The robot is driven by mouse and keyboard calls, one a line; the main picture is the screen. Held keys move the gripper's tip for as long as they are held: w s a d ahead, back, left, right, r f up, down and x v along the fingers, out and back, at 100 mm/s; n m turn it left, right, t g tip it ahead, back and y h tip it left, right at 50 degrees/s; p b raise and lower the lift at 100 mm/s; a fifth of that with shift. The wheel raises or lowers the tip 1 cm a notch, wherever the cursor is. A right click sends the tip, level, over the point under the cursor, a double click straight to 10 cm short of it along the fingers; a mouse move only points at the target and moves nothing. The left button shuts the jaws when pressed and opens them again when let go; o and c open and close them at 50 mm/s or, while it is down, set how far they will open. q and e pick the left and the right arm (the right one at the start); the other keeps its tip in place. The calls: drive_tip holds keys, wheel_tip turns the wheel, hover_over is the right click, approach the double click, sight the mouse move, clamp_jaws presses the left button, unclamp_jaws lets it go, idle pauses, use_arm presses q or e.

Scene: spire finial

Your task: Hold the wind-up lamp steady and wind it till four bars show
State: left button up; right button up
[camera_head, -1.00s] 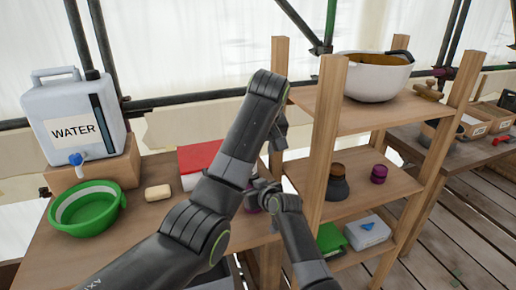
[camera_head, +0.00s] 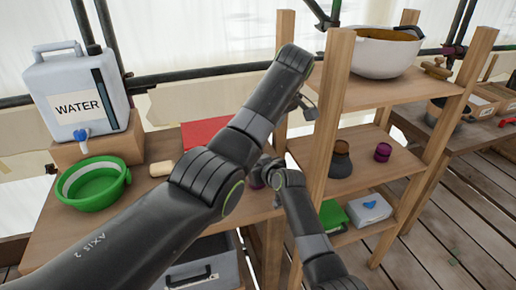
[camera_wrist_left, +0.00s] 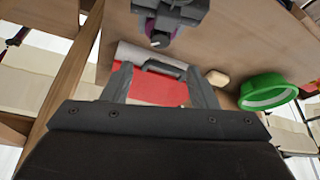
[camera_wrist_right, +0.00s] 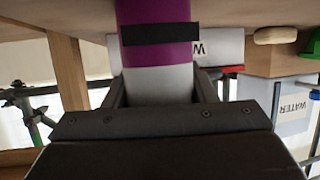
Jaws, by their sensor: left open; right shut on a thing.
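The wind-up lamp appears to be the purple and pale grey cylinder with a black band (camera_wrist_right: 160,35) in the right wrist view. My right gripper (camera_wrist_right: 165,85) is shut around it. In the head view only a bit of purple (camera_head: 255,181) shows beside my right gripper (camera_head: 266,170); the rest is hidden by my arms. In the left wrist view my right gripper (camera_wrist_left: 172,14) shows at the top with purple beside it. No bars are visible.
The shelf unit's wooden post (camera_head: 329,120) stands close to my left wrist. A green basin (camera_head: 92,184), a soap-like block (camera_head: 162,168) and a water container (camera_head: 78,95) are on the left. A white pot (camera_head: 373,55) sits on the top shelf.

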use_arm(q)
drive_tip(key=x, duration=1.1)
drive_tip(key=c, duration=1)
drive_tip(key=shift+f+m, duration=0.1)
drive_tip(key=shift+m, duration=0.2)
drive_tip(key=shift+s+a+m+t+h, duration=0.15)
drive_tip(key=shift+m+h, duration=0.4)
drive_tip(key=shift+m, duration=0.85)
drive_tip(key=shift+w+m+t+h, duration=0.1)
drive_tip(key=shift+m+t+h, duration=0.3)
drive_tip(key=shift+m, duration=1)
drive_tip(key=shift+h, duration=0.25)
